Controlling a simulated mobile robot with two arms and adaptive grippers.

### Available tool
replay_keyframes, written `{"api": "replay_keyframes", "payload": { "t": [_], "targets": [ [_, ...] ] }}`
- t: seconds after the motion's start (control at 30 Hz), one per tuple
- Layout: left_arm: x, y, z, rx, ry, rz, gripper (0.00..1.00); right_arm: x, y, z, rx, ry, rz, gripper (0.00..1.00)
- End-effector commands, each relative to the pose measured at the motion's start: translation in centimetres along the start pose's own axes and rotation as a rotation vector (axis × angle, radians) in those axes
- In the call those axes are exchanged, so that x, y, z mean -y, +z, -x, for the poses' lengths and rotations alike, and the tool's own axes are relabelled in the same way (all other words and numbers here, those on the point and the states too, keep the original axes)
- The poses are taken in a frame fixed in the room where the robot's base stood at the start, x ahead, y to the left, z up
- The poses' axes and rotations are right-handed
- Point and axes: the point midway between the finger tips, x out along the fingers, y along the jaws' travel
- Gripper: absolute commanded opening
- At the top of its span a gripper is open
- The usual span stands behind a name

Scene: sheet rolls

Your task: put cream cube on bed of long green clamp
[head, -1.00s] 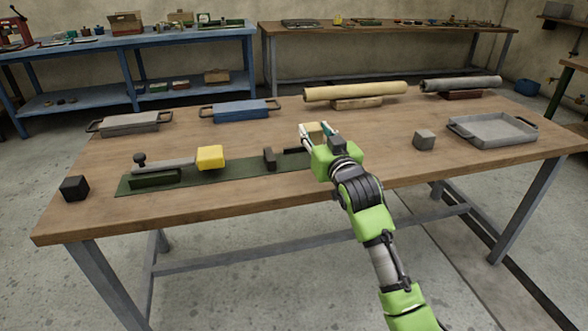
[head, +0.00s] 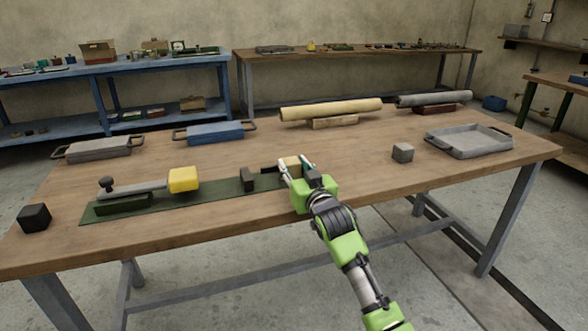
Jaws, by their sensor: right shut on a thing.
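The cream cube (head: 289,162) is between the fingers of my right gripper (head: 296,168), which is shut on it. The long green clamp (head: 160,203) lies along the front left of the table, with a flat dark green bed. It carries a grey bar with a black knob, a yellow block (head: 183,180) and a dark upright block (head: 247,179). The cream cube is at the right end of the bed, near a low dark piece. My gripper hides that end, and I cannot tell whether the cube touches the bed. My left gripper is not in view.
Grey (head: 98,149) and blue (head: 215,132) handled trays and two rolls (head: 331,109) (head: 433,98) are at the back. The table middle is clear.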

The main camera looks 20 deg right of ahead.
Motion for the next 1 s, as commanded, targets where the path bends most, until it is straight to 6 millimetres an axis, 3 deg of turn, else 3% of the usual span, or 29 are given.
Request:
{"api": "replay_keyframes", "payload": {
  "t": [0.33,0.37,0.4,0.8,0.9,1.0],
  "targets": [
    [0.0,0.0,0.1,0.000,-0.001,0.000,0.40,0.0,0.2,0.0,-0.002,0.000,0.000,0.07],
    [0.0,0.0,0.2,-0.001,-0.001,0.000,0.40,0.0,0.2,0.0,-0.001,0.000,0.000,0.39],
    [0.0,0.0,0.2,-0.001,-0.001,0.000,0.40,0.0,0.2,0.0,-0.001,0.000,0.000,0.50],
    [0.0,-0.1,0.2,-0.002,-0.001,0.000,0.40,0.0,-0.2,0.0,-0.002,0.000,0.000,0.51],
    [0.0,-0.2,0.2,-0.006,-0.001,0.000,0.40,0.0,0.0,0.9,0.000,0.000,0.000,0.51],
    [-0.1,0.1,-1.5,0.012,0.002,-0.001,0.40,0.0,-0.1,2.4,-0.001,0.000,0.001,0.51]
  ]
}}
